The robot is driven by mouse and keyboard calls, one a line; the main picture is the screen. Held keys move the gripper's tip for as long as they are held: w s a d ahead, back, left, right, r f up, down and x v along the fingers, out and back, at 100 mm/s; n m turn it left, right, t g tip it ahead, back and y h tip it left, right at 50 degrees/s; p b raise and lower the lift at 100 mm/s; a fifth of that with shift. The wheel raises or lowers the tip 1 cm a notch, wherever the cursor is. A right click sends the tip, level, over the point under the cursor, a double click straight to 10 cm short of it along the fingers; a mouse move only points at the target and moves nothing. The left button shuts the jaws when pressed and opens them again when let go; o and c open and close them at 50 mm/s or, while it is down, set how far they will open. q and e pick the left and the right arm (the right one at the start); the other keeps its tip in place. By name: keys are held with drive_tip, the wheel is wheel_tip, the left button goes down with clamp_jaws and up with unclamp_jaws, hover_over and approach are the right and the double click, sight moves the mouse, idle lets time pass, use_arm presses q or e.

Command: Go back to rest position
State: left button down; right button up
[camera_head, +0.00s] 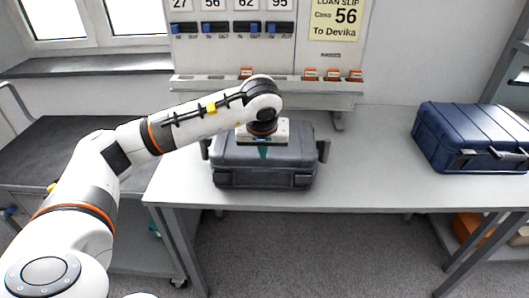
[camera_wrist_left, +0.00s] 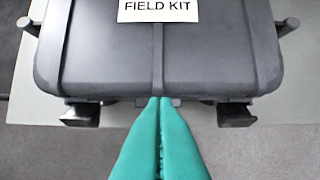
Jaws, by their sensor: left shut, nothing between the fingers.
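My left arm comes in from the left in the head view and reaches over the grey case on the table. My left gripper (camera_head: 263,152) points down in front of the case, with its green fingertips just visible. In the left wrist view the green fingers (camera_wrist_left: 160,112) are pressed together, with nothing between them. They overlap the front edge of the case; whether they touch it I cannot tell. The closed grey case (camera_head: 240,178) also fills the top of the left wrist view (camera_wrist_left: 110,60), with a "FIELD KIT" label (camera_wrist_left: 158,10). My right gripper is not in view.
The light table (camera_head: 370,165) carries a blue case (camera_head: 465,135) at right. Behind stands a board with numbers and switches (camera_head: 235,30), a loan slip (camera_head: 336,18) reading "Case 56 To Devika", and a ledge (camera_head: 210,84) with orange items. Bare table lies between the cases.

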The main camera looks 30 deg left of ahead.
use_arm(q)
drive_tip(key=v, duration=0.8)
drive_tip(key=shift+r, duration=0.25)
